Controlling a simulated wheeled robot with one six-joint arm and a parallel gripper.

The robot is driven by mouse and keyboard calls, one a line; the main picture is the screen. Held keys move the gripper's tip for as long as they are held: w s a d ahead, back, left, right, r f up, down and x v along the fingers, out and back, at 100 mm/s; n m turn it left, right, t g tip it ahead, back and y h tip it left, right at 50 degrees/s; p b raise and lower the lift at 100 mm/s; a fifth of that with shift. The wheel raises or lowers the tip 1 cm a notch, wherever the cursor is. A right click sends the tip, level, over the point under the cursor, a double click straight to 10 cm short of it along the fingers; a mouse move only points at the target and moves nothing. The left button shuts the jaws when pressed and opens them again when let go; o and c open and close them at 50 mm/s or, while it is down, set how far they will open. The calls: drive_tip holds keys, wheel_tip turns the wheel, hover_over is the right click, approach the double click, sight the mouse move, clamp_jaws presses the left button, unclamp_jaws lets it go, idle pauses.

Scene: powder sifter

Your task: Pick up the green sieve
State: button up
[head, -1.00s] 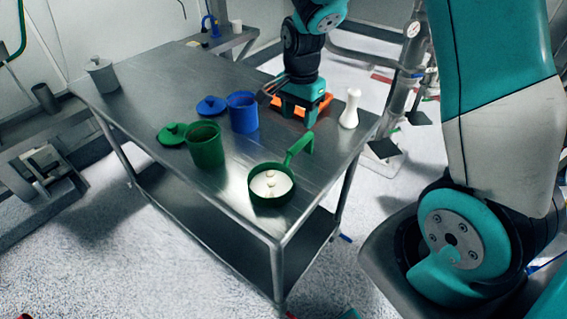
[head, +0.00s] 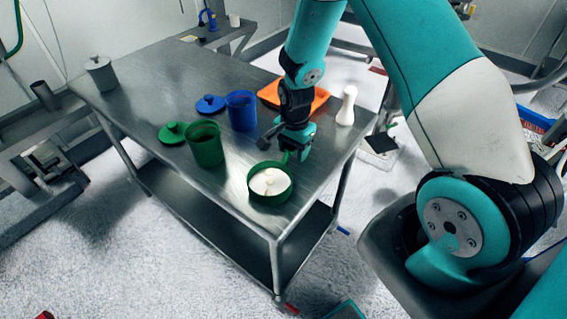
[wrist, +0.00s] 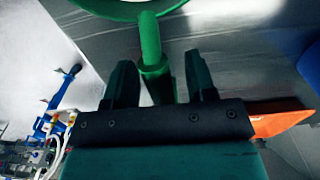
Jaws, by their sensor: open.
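The green sieve (head: 269,195) rests near the front corner of the steel table, with white contents in its bowl. In the head view my gripper (head: 287,153) is at the sieve's handle side and hides most of the handle. In the wrist view the green handle (wrist: 151,45) runs down from the sieve's rim (wrist: 115,10) into the space between my two dark fingers (wrist: 160,85). The fingers are apart, one on each side of the handle, with a gap showing on both sides.
A green cup (head: 206,146) with its lid (head: 172,132) and a blue cup (head: 241,112) with its lid (head: 210,105) stand left of my gripper. An orange tray (head: 308,98) and a white pestle-like object (head: 347,106) are behind it.

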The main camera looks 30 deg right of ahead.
clamp_jaws()
wheel_tip(320, 180, up, 20)
drive_tip(key=b, duration=0.3)
idle(0.5)
idle(1.9)
